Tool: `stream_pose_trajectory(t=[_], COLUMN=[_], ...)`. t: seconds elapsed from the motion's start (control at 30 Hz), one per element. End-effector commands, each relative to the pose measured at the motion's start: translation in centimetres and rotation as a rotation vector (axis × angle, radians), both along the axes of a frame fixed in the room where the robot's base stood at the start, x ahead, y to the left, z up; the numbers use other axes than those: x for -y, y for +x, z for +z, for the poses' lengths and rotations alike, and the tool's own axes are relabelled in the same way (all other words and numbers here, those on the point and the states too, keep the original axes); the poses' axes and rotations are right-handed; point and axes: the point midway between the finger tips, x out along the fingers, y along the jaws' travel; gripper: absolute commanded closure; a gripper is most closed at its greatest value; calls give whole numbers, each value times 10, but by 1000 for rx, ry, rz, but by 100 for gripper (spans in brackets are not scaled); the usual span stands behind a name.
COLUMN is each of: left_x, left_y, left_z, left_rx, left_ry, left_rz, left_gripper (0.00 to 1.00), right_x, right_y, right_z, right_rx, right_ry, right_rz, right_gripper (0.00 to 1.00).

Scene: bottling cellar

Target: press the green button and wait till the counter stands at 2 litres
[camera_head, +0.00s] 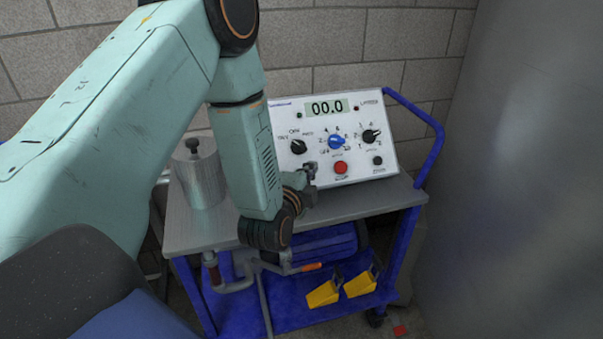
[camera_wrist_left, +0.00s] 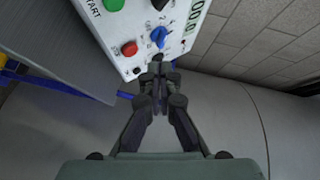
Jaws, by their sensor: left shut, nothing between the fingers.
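A white control box (camera_head: 332,138) stands on a trolley, and its display (camera_head: 327,108) reads 00.0. The green button (camera_wrist_left: 113,4) shows at the top edge of the left wrist view, next to the word START. In the head view my left gripper hides it. The red button (camera_head: 340,167) is on the same panel, and it also shows in the left wrist view (camera_wrist_left: 129,48). My left gripper (camera_head: 310,171) is shut and empty in front of the panel's lower left. In the left wrist view its fingertips (camera_wrist_left: 157,66) are near the panel; contact cannot be told. My right gripper is not in view.
The panel also bears a blue knob (camera_head: 337,142) and black knobs (camera_head: 371,136). A grey cylinder (camera_head: 201,177) stands on the trolley top (camera_head: 365,199) at left. Yellow wedges (camera_head: 360,284) lie on the blue lower shelf. A large grey surface (camera_head: 520,170) rises at right.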

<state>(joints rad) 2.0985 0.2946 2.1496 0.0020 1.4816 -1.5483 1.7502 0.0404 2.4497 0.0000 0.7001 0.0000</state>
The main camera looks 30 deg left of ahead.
Motion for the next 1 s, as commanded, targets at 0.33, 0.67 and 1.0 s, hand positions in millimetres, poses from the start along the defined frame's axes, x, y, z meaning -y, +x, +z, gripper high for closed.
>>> stream_pose_trajectory(t=[0.33, 0.67, 1.0], left_x=[0, -10, -35], left_y=[0, 7, 28], left_z=[0, -11, -41], left_rx=[-8, -6, -5], left_ry=[44, 41, 41], left_rz=[-6, -5, -6], left_gripper=[100, 100, 100], right_x=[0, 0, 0], right_y=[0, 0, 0], right_z=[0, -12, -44], right_rx=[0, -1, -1], right_ry=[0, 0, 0], right_rz=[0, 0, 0], right_gripper=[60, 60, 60])
